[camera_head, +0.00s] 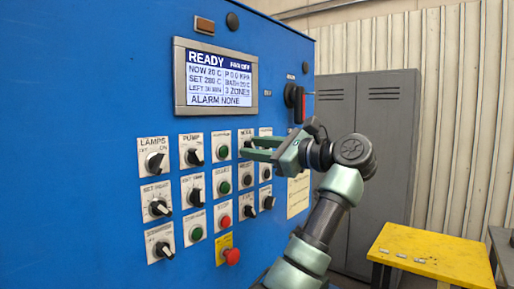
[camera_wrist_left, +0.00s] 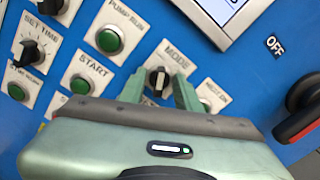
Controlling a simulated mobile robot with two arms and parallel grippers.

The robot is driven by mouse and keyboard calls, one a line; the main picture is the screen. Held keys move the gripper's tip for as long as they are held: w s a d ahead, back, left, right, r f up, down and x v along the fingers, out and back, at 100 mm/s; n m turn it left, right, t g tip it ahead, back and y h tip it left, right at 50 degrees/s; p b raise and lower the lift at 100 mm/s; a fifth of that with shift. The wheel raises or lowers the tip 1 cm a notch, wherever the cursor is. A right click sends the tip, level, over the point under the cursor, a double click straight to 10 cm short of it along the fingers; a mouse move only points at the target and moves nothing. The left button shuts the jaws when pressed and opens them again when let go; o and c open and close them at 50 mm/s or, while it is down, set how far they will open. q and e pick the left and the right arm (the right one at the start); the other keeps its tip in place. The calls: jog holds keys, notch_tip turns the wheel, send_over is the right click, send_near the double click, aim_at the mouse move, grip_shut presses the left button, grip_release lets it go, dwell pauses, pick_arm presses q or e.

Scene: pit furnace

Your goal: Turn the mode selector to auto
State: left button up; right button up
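The mode selector (camera_wrist_left: 158,80) is a dark rotary knob on a white plate labelled MODE, seen in the left wrist view. Its handle looks roughly upright in that picture; I cannot read the position words. My left gripper (camera_wrist_left: 159,76) is open, with one green finger on each side of the knob. I cannot tell whether the fingers touch it. In the head view my left gripper (camera_head: 247,149) is at the panel below the MODE label, and its fingers cover most of the knob. My right gripper is in neither view.
The blue panel (camera_head: 90,90) holds several knobs and buttons close around the selector, including the START button (camera_wrist_left: 81,85). A display (camera_head: 215,78) is above. A red-handled switch (camera_head: 298,103) is at right. A yellow table (camera_head: 430,250) and grey cabinet (camera_head: 385,130) stand farther right.

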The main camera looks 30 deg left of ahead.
pick_arm(q)
grip_shut()
jog(key=shift+m, duration=0.6)
jog(key=m+p, duration=0.1)
jog(key=m, duration=0.2)
jog(key=shift+w+p, duration=0.1)
jog(key=shift+p, duration=0.2)
jog(key=shift+m+p, duration=1.35)
jog(key=shift+m, duration=2.45)
jog(key=shift+w+m, duration=0.1)
jog(key=shift+m, duration=0.2)
